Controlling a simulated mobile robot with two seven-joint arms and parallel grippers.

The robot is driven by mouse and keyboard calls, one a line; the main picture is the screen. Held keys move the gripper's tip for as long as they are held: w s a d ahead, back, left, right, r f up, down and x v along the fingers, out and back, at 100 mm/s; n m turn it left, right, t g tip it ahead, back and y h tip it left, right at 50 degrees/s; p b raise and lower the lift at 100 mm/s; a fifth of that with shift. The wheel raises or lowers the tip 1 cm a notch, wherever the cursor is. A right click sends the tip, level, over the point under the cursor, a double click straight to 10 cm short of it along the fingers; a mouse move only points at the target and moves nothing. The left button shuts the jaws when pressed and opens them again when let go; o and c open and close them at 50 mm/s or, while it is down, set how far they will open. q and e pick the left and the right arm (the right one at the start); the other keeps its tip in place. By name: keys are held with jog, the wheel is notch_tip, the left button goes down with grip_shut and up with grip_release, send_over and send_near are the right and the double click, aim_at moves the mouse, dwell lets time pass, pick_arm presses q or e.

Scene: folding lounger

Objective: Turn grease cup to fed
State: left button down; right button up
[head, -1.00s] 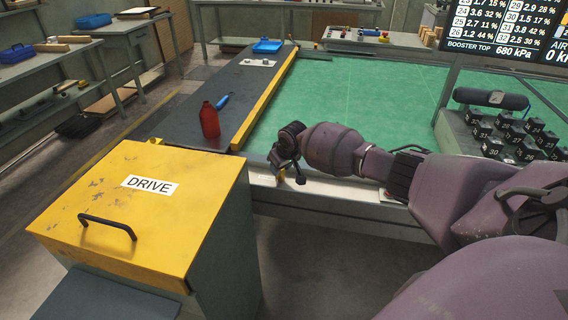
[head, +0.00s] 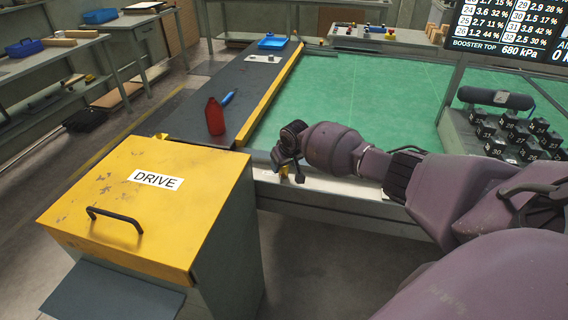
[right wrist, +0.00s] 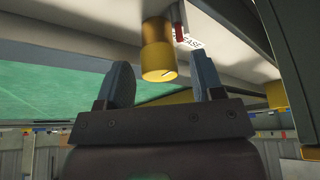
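The grease cup (right wrist: 159,50) is a brass-coloured cylinder hanging under a pale surface in the right wrist view. My left gripper is not in view.
A yellow-lidded cabinet marked DRIVE (head: 130,220) stands left of my right gripper. A red bottle (head: 215,117) and a blue tool (head: 228,97) are on the dark side ledge (head: 195,115). The green table surface (head: 350,100) is clear. Numbered black blocks (head: 520,135) are at right.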

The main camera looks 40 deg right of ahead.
jog(key=shift+r, duration=0.2)
jog(key=shift+r, duration=0.3)
jog(key=p+v, duration=0.3)
jog(key=v, duration=0.7)
jog(key=shift+s, duration=0.2)
jog(key=shift+f, duration=0.1)
